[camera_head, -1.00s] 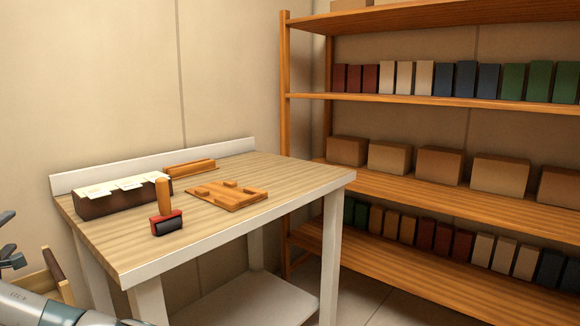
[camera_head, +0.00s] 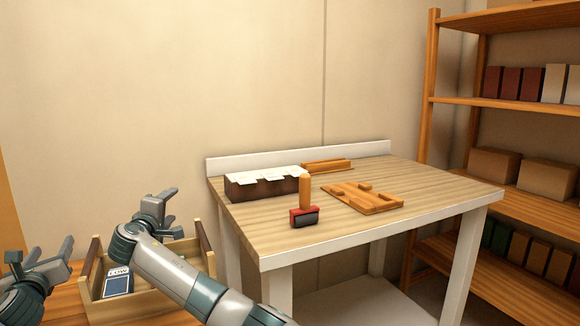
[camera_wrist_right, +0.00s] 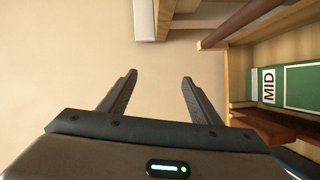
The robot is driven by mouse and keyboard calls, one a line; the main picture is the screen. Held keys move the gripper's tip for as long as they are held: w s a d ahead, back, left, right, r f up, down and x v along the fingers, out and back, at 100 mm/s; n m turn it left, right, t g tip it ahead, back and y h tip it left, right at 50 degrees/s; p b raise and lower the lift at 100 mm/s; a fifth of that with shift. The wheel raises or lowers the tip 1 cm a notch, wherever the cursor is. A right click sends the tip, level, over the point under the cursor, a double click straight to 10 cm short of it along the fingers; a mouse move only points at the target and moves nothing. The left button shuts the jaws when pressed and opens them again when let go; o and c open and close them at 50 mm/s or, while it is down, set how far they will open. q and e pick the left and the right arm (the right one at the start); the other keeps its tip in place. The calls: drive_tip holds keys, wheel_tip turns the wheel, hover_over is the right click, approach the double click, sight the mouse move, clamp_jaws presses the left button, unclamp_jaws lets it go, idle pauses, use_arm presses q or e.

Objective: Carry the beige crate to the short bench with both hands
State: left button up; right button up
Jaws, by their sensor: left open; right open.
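The beige crate (camera_head: 146,306) stands at the lower left of the head view on an orange wooden surface. It has dark end handles and holds packets, one of them blue and marked LOW (camera_head: 118,281). The right wrist view shows the crate's wall (camera_wrist_right: 238,72) and a green MID packet (camera_wrist_right: 285,86). My right gripper (camera_head: 170,214) is open and empty, above the crate's far side. My left gripper (camera_head: 44,262) is left of the crate, apart from its handle; it is open. My right forearm hides part of the crate. A white-legged bench (camera_head: 440,205) stands to the right.
On the bench lie a dark box with white cards (camera_head: 266,184), a red-based stamp (camera_head: 304,215), an orange block (camera_head: 327,166) and a wooden board (camera_head: 362,198). The bench's front right part is bare. Shelves (camera_head: 431,110) stand at the far right.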

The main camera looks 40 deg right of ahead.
drive_tip(key=shift+a+p+v, duration=0.25)
drive_tip(key=shift+p+v, duration=0.8)
drive_tip(key=shift+v, duration=1.05)
drive_tip(key=shift+w, duration=0.2)
drive_tip(key=shift+d, duration=0.1)
drive_tip(key=s+d+p, duration=0.2)
drive_tip(key=p, duration=0.1)
drive_tip(key=shift+d+r, duration=0.1)
